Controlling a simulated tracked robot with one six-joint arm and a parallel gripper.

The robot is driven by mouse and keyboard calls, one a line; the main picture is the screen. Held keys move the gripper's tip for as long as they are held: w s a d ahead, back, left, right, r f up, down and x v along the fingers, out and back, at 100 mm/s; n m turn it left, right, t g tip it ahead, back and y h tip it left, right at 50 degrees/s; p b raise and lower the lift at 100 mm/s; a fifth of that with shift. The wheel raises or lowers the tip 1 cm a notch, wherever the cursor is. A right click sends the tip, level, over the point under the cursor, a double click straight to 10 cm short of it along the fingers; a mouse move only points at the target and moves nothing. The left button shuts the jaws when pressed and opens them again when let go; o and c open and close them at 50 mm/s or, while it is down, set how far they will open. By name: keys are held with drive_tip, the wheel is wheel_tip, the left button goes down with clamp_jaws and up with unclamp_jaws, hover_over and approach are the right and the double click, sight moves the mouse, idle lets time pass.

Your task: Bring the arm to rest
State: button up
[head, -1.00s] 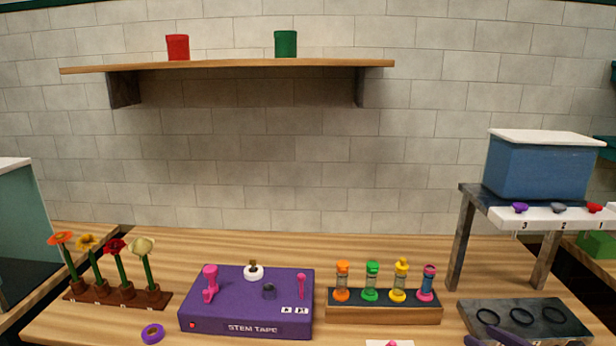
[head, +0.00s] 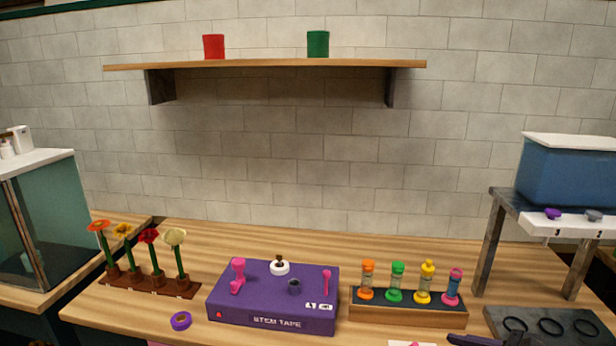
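My gripper cannot be made out in the head view. A dark purple shape (head: 486,340) pokes up at the bottom edge, right of centre. It is cut off by the frame, and I cannot tell what it is or whether it belongs to my arm. The purple stem tape box (head: 270,298) stands on the wooden bench (head: 390,240), with pink posts and a white-and-dark roll on top. A purple ring of tape (head: 181,321) lies on the bench to its left.
A brown rack (head: 140,283) holds several flowers at left. A wooden block (head: 420,313) holds several coloured vials. A dark tray (head: 550,325) with black rings, a raised stand (head: 489,243) and a blue bin (head: 570,172) are at right. The wall shelf (head: 270,66) carries red and green pots.

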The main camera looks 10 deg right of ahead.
drive_tip(key=s+a+r+n+g+h, duration=0.2)
drive_tip(key=s+a+n, duration=0.2)
drive_tip(key=a+n, duration=0.5)
drive_tip(key=s+a+r+n+g+h, duration=0.3)
drive_tip(key=a+n, duration=0.7)
drive_tip(key=n, duration=0.7)
drive_tip(key=shift+s+r+n, duration=0.15)
drive_tip(key=shift+s+n, duration=0.25)
drive_tip(key=shift+s, duration=0.15)
